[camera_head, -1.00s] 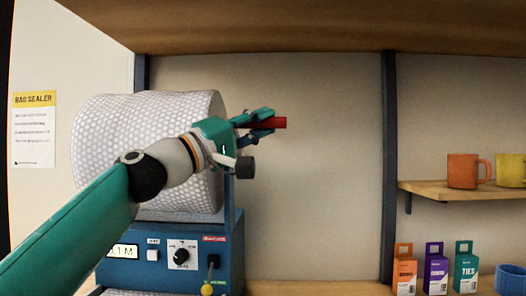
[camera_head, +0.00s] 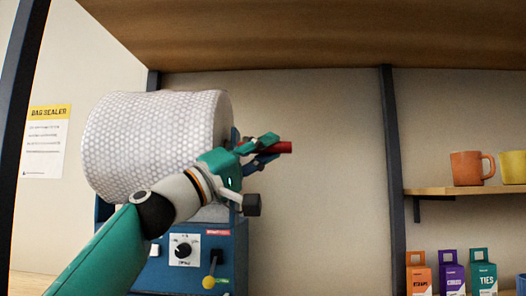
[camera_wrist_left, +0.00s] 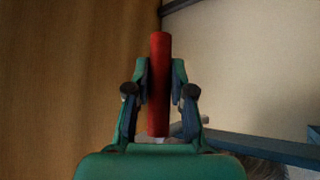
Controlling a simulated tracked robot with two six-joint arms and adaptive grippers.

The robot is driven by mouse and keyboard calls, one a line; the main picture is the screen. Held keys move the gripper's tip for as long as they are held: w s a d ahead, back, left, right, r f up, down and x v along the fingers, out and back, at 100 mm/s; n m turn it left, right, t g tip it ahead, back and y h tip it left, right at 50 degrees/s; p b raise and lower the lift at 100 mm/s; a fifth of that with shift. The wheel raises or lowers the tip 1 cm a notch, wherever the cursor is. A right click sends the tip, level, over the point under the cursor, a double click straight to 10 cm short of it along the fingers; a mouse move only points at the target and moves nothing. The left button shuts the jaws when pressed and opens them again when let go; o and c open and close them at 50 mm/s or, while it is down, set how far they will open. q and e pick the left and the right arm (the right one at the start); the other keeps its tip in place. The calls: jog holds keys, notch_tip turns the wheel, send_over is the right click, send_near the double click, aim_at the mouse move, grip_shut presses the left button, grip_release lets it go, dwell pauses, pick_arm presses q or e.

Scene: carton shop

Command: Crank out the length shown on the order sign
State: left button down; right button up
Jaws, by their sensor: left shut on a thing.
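My left gripper (camera_head: 262,148) is shut on a red crank handle (camera_head: 284,147) at the right side of the big roll of bubble wrap (camera_head: 150,142). In the left wrist view the red handle (camera_wrist_left: 159,85) stands upright between the two fingers (camera_wrist_left: 160,95). The roll sits on a blue machine (camera_head: 225,262) with a white dial, a black knob and a small lever with a yellow tip (camera_head: 208,282). My left arm hides part of the roll and the machine's left front, including the display. No order sign can be made out. My right gripper is not in view.
A wooden shelf board (camera_head: 330,35) hangs overhead. At the right, a shelf (camera_head: 450,190) holds an orange mug (camera_head: 467,168) and a yellow mug (camera_head: 513,166), with several small boxes (camera_head: 452,277) below. A bag sealer notice (camera_head: 45,142) is on the left wall. Space right of the handle is clear.

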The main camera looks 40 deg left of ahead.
pick_arm(q)
jog(key=shift+w+a+f+b, duration=0.1)
jog(key=shift+w+f+b, duration=0.25)
jog(key=shift+f, duration=0.45)
jog(key=c, duration=1)
grip_release()
jog(key=shift+w+a, duration=0.1)
jog(key=shift+w, duration=0.05)
jog(key=shift+r, duration=0.1)
jog(key=shift+s, duration=0.25)
